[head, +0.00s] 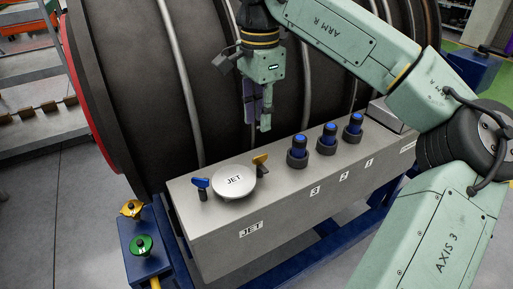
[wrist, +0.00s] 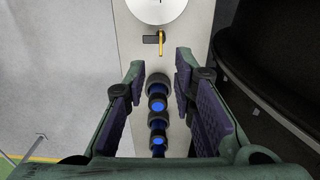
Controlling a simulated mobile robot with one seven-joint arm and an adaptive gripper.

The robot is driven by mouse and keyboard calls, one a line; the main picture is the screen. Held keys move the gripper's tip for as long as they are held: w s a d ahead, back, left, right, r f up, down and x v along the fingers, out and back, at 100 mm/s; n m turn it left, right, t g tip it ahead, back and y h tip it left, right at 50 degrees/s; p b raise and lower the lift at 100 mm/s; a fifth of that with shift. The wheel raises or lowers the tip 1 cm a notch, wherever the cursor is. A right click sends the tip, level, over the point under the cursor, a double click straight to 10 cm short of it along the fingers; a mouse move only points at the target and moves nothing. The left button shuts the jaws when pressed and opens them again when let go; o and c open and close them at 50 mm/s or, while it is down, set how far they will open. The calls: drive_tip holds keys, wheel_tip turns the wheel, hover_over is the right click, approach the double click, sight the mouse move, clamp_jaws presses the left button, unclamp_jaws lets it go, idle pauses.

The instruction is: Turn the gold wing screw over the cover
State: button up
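A blue wing screw (head: 200,184) stands on the cover's other side. My gripper (head: 258,122) hangs above the box, higher than the gold screw and apart from it. In the wrist view my gripper (wrist: 159,68) is open with nothing between its fingers.
Several dark cylinders with blue tops (head: 328,139) stand in a row right of the gold screw. The large dark engine casing (head: 140,100) rises close behind the box. A blue stand (head: 140,245) with yellow and green knobs is at front left.

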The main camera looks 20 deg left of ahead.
sight(262, 168)
wheel_tip(262, 168, down, 10)
drive_tip(key=shift+a+f+p, duration=0.1)
drive_tip(key=shift+p, duration=0.7)
drive_tip(key=shift+c, duration=0.4)
clamp_jaws()
